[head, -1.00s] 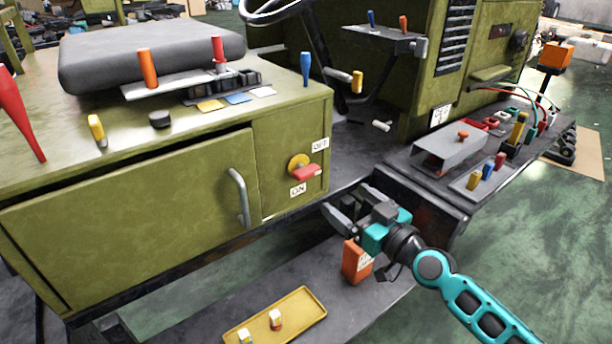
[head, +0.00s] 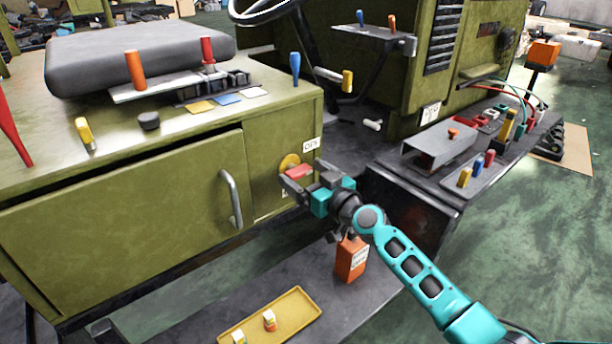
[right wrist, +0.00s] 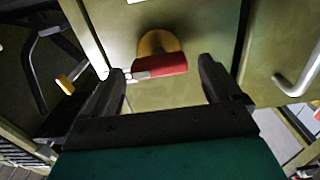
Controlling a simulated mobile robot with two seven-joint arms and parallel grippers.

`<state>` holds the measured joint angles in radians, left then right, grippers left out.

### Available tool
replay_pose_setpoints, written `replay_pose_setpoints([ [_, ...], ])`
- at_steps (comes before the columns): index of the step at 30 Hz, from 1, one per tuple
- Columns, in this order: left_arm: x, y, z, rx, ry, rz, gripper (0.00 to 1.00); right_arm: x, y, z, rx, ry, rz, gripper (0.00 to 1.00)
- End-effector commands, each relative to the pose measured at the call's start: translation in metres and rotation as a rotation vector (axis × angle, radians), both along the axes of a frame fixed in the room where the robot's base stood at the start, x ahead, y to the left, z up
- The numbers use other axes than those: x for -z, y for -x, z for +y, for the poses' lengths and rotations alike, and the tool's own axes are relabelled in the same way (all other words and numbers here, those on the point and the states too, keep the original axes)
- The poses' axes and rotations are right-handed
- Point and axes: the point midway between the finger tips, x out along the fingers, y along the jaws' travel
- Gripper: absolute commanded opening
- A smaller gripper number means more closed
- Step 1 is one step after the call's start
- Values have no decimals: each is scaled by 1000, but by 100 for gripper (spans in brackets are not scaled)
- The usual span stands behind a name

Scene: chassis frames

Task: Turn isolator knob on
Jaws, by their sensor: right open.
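The isolator knob has a red handle (head: 299,172) on a round yellow base (head: 289,161), set on the green side panel. In the right wrist view the red handle (right wrist: 158,66) lies roughly crosswise below the yellow base (right wrist: 157,43). An OFF label (head: 311,145) sits above the knob; the label below it is mostly hidden by my gripper. My right gripper (head: 302,176) is open at the knob, and its fingers (right wrist: 163,84) stand either side of the handle. I see no grip on it. My left gripper is not in view.
A door handle (head: 232,198) is left of the knob. An orange container (head: 351,258) stands on the lower step below my right arm, near a yellow tray (head: 222,338). A dark ledge with switches (head: 470,165) is at the right.

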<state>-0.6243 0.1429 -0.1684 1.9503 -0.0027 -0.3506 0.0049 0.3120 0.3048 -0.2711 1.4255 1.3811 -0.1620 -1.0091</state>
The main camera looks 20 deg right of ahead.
Motion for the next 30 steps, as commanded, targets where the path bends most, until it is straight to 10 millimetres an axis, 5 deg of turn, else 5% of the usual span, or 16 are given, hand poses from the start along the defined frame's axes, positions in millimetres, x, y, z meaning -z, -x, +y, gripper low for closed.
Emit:
replay_pose_setpoints([
  [2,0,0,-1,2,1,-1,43,0,0,0,0,0,0,92],
  [20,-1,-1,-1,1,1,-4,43,0,0,0,1,-1,0,36],
  [30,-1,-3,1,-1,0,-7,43,0,0,-1,1,-53,18,35],
])
